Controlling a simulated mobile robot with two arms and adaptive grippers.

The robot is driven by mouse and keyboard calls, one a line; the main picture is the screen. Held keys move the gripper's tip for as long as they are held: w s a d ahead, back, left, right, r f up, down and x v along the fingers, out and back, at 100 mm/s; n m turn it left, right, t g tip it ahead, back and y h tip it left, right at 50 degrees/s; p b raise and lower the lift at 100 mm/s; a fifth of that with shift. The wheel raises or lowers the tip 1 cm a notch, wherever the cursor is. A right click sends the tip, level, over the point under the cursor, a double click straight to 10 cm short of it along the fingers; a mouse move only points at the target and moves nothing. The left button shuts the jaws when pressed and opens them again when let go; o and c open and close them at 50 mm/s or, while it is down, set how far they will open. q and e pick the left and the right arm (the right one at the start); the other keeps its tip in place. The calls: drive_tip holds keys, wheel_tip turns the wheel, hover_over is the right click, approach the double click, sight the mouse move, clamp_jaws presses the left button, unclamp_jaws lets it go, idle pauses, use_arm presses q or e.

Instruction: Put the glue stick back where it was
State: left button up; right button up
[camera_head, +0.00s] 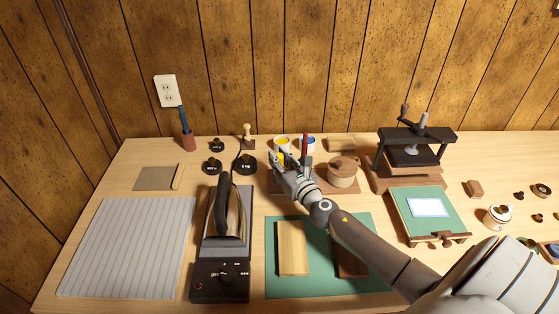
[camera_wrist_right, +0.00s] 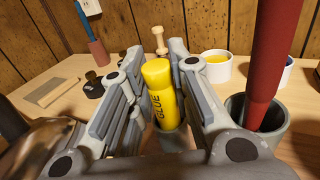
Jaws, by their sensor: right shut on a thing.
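The yellow glue stick (camera_wrist_right: 159,92) stands roughly upright between the fingers of my right gripper (camera_wrist_right: 156,53) in the right wrist view. Its lower end is in or just in front of a small grey cup (camera_wrist_right: 172,143); I cannot tell how deep it sits. My right gripper (camera_head: 281,162) reaches to the back middle of the table in the head view and is shut on the glue stick, which it mostly hides there. My left gripper is not in view.
A red-handled tool (camera_head: 304,147) stands in a grey cup (camera_wrist_right: 240,106) close beside the gripper. Yellow (camera_wrist_right: 217,58) and blue (camera_head: 308,140) paint pots stand behind. A round wooden box (camera_head: 342,172) is to the right, an iron (camera_head: 225,225) front left.

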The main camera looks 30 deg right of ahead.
drive_tip(key=o, duration=0.6)
drive_tip(key=shift+f, duration=0.15)
drive_tip(key=shift+r, duration=0.2)
drive_tip(key=s, duration=0.7)
drive_tip(key=s+a+b, duration=0.1)
drive_tip(key=s, duration=0.2)
drive_tip(key=shift+s+f, duration=0.1)
drive_tip(key=shift+s, duration=0.9)
drive_tip(key=shift+r, duration=0.2)
